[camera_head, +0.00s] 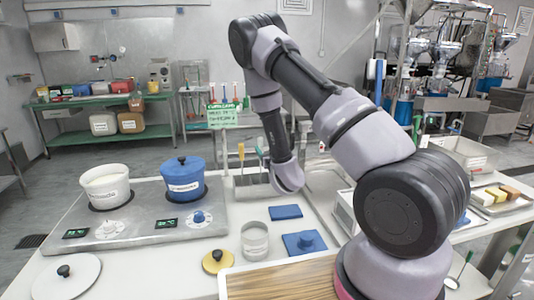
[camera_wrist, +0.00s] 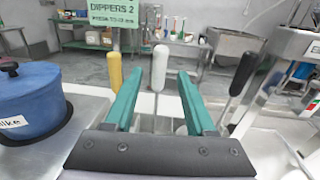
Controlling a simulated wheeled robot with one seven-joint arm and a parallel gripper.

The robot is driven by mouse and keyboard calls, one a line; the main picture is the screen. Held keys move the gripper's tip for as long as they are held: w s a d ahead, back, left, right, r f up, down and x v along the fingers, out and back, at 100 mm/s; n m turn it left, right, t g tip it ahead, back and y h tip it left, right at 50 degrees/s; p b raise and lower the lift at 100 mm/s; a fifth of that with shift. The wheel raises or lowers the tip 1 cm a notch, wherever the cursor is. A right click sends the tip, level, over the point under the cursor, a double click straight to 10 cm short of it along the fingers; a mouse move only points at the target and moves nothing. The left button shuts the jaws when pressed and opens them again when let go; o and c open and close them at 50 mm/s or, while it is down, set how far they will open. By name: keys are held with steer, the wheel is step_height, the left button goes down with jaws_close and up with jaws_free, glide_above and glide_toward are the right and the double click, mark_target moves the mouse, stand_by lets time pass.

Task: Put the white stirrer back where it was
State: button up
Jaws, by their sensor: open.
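In the wrist view the white stirrer (camera_wrist: 159,68) stands upright with its white handle up, and its lower shaft goes down to the grey holder (camera_wrist: 150,122) behind my gripper. My gripper (camera_wrist: 160,76) is open, with its two teal fingers to the left and right of the handle. I see a gap on both sides of the handle, and neither finger appears to touch it. The stirrer's lower end is hidden. In the head view my arm hides my gripper.
A yellow-handled utensil (camera_wrist: 115,72) stands left of the fingers and a black-handled one (camera_wrist: 243,75) leans at the right. A blue pot (camera_wrist: 32,98) is close on the left.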

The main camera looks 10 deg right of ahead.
steer(key=s+d+r+m+g+h, duration=0.1)
steer(key=s+d+r+m+g, duration=0.25)
steer(key=r+m, duration=0.8)
steer(key=s+d+r+m+g+h, duration=0.2)
steer(key=s+d+r+m, duration=0.15)
steer(key=r+m, duration=0.8)
steer(key=s+a+r+m+g+y, duration=0.1)
steer(key=s+r+m+g, duration=0.1)
steer(key=s+m, duration=0.7)
steer(key=s+a+r+m+g+y, duration=0.1)
steer(key=s+r+m, duration=0.4)
steer(key=s, duration=1.4)
steer(key=m+g+y, duration=0.1)
steer(key=m+g, duration=0.1)
steer(key=m, duration=0.2)
steer(key=shift+a, duration=0.2)
steer(key=shift+a+r+g+y, duration=0.1)
steer(key=shift+g+y, duration=0.15)
steer(key=shift+y, duration=0.05)
steer(key=shift+c, duration=0.4)
